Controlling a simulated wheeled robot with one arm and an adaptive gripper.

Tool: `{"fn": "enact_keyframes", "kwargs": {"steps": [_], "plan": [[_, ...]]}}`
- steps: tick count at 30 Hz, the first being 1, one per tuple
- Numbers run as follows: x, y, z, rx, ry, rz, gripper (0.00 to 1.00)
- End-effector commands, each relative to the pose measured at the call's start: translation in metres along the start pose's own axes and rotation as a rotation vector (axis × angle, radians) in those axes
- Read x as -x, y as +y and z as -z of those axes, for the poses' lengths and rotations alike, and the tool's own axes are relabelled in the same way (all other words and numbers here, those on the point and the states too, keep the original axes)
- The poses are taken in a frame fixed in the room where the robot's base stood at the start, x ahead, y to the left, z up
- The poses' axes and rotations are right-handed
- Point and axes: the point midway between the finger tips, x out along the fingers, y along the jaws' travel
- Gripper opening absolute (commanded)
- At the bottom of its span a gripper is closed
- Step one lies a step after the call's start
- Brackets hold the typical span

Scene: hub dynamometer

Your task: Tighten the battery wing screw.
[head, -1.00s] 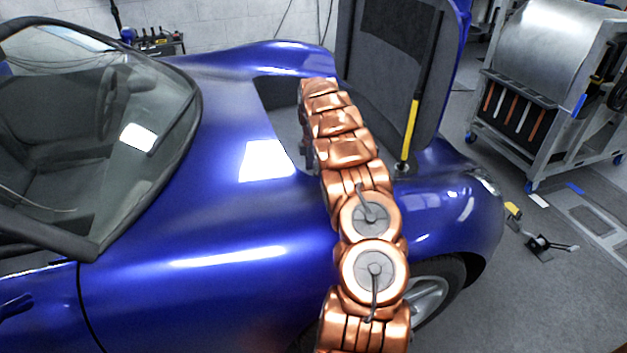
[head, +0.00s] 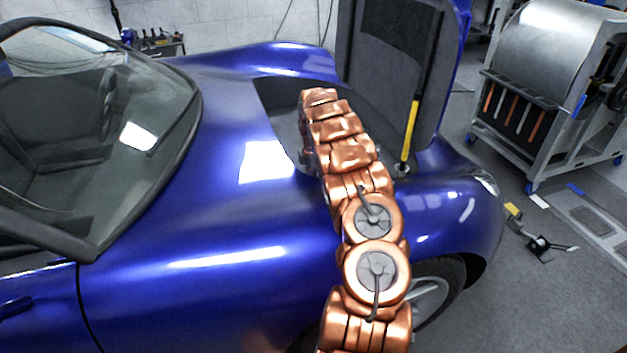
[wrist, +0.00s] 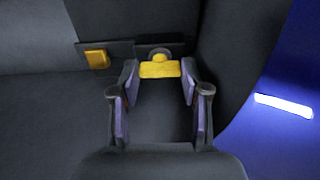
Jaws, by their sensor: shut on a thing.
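The yellow wing screw (wrist: 160,69) shows in the wrist view, with a rounded grey part behind it, by a dark plate. My gripper (wrist: 160,72) has its two purple-padded fingers on either side of the screw's wing and is shut on it. How firmly the screw is seated cannot be seen. In the head view my arm reaches into the blue car's open front compartment (head: 283,103), and the gripper and screw are hidden there.
A yellow block (wrist: 97,59) sits on a dark plate left of the screw. The compartment's dark wall and the blue body (wrist: 290,135) lie to the right. The raised lid (head: 385,75) and its yellow-black strut (head: 410,130) stand right of my arm.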

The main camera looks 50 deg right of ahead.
Motion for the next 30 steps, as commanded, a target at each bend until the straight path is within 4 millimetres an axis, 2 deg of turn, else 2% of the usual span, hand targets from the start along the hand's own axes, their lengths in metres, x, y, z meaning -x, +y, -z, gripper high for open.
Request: {"fn": "enact_keyframes", "kwargs": {"steps": [1,3,14,20,30], "plan": [[0.0000,0.0000,0.0000,0.000,0.000,0.000,0.18],[-0.0001,0.0000,0.0001,0.000,0.000,0.000,0.11],[0.0002,-0.0006,0.0008,-0.064,0.002,0.002,0.11],[0.0002,-0.0013,0.0021,-0.191,0.002,0.006,0.11],[0.0006,0.0000,0.0019,-0.506,0.001,0.002,0.11]]}}
